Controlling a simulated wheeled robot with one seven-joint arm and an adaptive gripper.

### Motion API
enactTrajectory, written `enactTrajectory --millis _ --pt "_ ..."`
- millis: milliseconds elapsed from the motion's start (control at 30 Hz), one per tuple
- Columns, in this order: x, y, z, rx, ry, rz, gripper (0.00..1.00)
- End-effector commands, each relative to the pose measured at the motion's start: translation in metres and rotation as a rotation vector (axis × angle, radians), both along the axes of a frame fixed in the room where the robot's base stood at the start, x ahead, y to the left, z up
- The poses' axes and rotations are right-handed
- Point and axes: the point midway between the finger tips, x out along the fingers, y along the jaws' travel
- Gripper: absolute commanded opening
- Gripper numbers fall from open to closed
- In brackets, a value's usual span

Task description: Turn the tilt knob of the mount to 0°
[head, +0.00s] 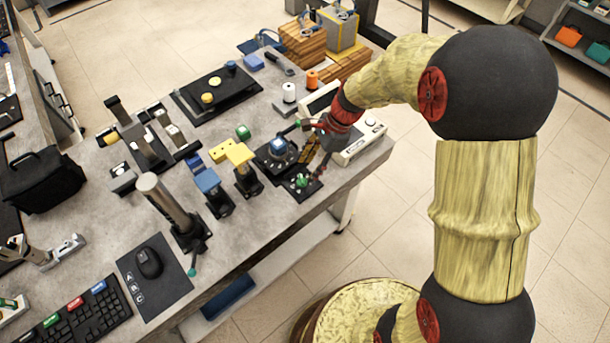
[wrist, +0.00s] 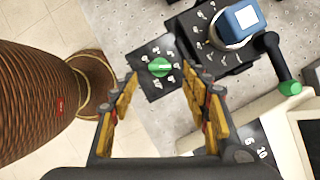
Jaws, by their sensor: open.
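The green tilt knob (wrist: 160,67) sits on a black dial plate with white marks (wrist: 149,86). The marks are too small to read, so I cannot tell its angle. The knob also shows in the head view (head: 302,181) near the bench's front edge. The mount (wrist: 236,24) is a black unit with a round base and a blue, white-faced block, beside the plate; in the head view it is behind the knob (head: 278,146). My gripper (wrist: 161,82) is open and empty, its fingers on either side of the knob in the picture. I cannot tell its height above the knob.
A black arm with a green tip (wrist: 288,87) extends from beside the mount. In the head view, yellow (head: 240,156) and blue (head: 207,181) topped stands are left of the mount.

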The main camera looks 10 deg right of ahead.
Motion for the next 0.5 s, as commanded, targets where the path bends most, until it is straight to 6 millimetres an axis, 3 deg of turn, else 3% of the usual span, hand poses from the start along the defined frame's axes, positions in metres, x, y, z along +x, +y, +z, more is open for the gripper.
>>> enactTrajectory --millis 200,500 --pt "-0.002 0.012 -0.032 0.000 0.000 0.002 0.47" --pt "-0.003 0.018 -0.043 -0.001 -0.001 0.003 0.47"
